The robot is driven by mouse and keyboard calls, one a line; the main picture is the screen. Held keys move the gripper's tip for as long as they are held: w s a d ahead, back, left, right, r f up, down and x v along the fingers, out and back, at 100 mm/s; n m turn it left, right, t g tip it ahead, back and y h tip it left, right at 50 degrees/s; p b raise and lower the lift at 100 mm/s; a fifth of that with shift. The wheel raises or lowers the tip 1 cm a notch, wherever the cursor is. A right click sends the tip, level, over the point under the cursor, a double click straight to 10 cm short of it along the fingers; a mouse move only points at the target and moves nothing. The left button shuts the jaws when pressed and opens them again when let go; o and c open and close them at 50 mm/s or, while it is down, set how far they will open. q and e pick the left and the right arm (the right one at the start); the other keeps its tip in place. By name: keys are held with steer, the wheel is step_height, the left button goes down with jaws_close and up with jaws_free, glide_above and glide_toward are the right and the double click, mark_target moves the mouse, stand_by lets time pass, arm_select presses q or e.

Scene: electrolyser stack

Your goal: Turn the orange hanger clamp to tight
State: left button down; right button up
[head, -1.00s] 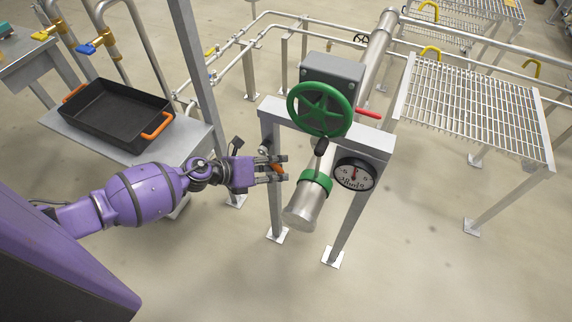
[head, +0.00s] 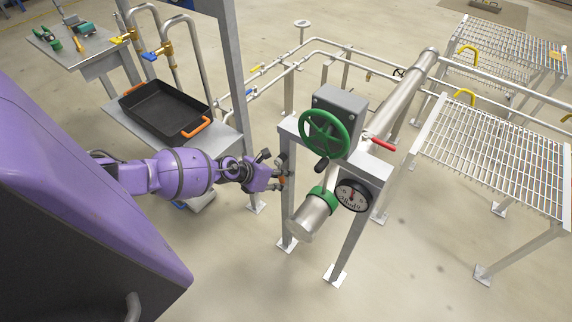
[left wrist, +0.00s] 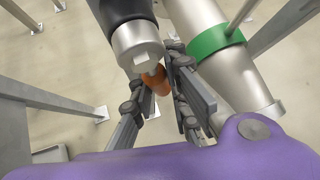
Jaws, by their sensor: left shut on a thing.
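The orange hanger clamp (head: 282,180) shows as a small orange piece at the left post of the grey stand, mostly hidden by my fingers. In the left wrist view it is an orange cylinder (left wrist: 157,80) between my fingers, beside a silver fitting with a black sleeve (left wrist: 138,42). My left gripper (head: 279,178) reaches it from the left. Its fingers also show in the left wrist view (left wrist: 162,88), shut on the orange piece. I cannot tell how tight the clamp is. My right gripper is in neither view.
A pipe end with a green collar (head: 322,201) juts out close to my gripper. A black tray (head: 150,112) sits on a table behind my arm.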

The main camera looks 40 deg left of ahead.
arm_select(q)
steer(key=shift+a+y+p, duration=0.3)
steer(key=shift+y+p, duration=0.1)
steer(key=shift+p, duration=0.2)
steer(key=c, duration=1.7)
jaws_free()
steer(key=v, duration=1.2)
